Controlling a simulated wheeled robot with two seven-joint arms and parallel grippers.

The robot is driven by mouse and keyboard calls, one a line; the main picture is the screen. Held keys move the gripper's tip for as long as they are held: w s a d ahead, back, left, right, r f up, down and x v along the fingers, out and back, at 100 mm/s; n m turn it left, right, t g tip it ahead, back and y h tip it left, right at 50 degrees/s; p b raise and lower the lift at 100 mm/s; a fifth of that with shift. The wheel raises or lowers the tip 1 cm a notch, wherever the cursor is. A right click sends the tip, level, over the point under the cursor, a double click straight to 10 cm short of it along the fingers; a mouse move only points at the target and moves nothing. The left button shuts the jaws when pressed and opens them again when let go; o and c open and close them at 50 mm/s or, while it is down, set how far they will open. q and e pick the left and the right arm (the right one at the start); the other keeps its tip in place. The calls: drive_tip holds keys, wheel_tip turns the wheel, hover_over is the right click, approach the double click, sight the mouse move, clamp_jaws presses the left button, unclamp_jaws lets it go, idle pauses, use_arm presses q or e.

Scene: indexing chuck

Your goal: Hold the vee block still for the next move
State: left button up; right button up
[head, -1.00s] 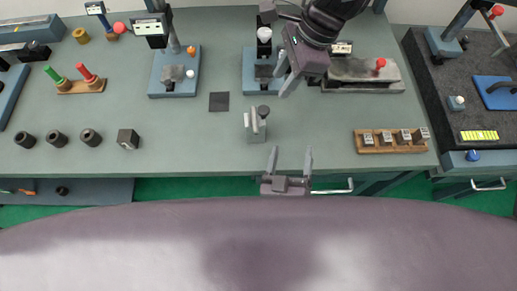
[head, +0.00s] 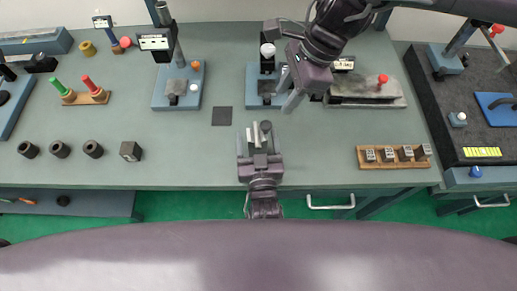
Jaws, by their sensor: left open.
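The vee block (head: 252,133) is a small grey block near the table's front edge, with a dark-topped pin standing on it. Its front part is hidden by my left gripper. My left gripper (head: 259,138) is open, with one finger at each side of the block. I cannot tell whether the fingers touch it. My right gripper (head: 289,90) hangs behind and to the right of the block, apart from it. Its two fingers look spread, with nothing between them.
A dark square (head: 222,116) lies left of the block. A blue-based fixture (head: 254,98) stands behind it, near my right gripper. A wooden rack (head: 393,163) holds several small blocks at right. Several dark cylinders (head: 60,149) stand at left. The table's front middle is mostly clear.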

use_arm(q)
drive_tip(key=shift+w, duration=0.15)
drive_tip(key=c, duration=1.2)
drive_tip(key=o, duration=0.5)
drive_tip(key=c, duration=0.5)
drive_tip(key=shift+o, duration=0.2)
drive_tip(key=shift+f, duration=0.2)
